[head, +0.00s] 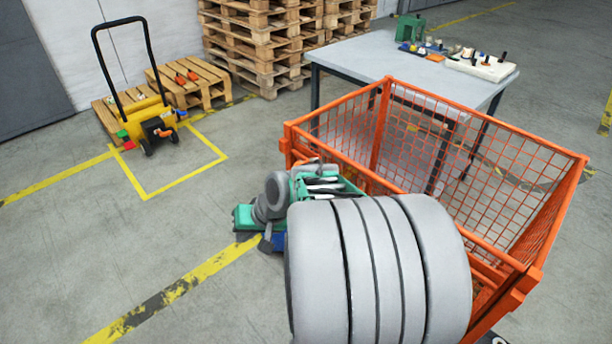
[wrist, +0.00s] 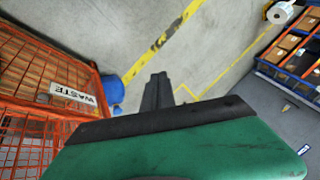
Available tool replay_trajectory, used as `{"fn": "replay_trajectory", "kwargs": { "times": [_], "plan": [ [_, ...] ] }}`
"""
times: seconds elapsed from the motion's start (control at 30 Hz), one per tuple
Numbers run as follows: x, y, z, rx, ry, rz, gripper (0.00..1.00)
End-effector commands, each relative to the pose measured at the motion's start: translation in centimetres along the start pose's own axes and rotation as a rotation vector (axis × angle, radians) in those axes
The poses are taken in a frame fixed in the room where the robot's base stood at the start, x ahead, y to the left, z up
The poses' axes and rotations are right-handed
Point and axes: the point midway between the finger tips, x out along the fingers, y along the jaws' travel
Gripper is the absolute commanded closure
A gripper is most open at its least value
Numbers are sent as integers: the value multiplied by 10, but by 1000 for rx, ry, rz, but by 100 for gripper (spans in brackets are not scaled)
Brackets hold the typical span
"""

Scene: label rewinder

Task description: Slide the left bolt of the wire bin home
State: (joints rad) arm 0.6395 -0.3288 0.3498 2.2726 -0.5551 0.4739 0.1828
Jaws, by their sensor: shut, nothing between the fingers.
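The orange wire bin (head: 480,118) stands at the centre right of the head view, its mesh drop side partly behind my arm. In the wrist view, the bin (wrist: 38,58) fills the left side and bears a white WASTE label (wrist: 73,93). My gripper (wrist: 157,84) is shut and empty, its dark fingers together over the floor, to the right of the bin and apart from it in the picture. In the head view, my green hand and arm cover the bin's near left part. I cannot make out the left bolt in either view.
A blue object (wrist: 112,89) stands beside the bin. A grey table (head: 365,55) with tools is behind it. Shelves with boxes (wrist: 290,55) are at the right in the wrist view.

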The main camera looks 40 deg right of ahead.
Motion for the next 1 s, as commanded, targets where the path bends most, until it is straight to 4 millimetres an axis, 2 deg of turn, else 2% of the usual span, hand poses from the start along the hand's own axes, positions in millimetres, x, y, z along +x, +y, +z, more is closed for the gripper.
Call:
{"fn": "replay_trajectory", "kwargs": {
  "times": [0.03, 0.13, 0.2, 0.3, 0.4, 0.5, 0.57, 0.83, 1.0],
  "plan": [
    [9, 31, -14, 141, 59, -59, 100],
    [4, 82, -47, 415, 233, -221, 100],
    [-13, 122, -67, 599, 376, -334, 100],
    [-46, 175, -82, 804, 566, -468, 100],
    [-74, 210, -85, 926, 700, -557, 100],
    [-87, 225, -86, 972, 757, -595, 100],
    [-89, 226, -86, 976, 765, -601, 100],
    [-88, 224, -88, 972, 760, -598, 100],
    [-76, 221, -104, 969, 757, -598, 100]
  ]
}}
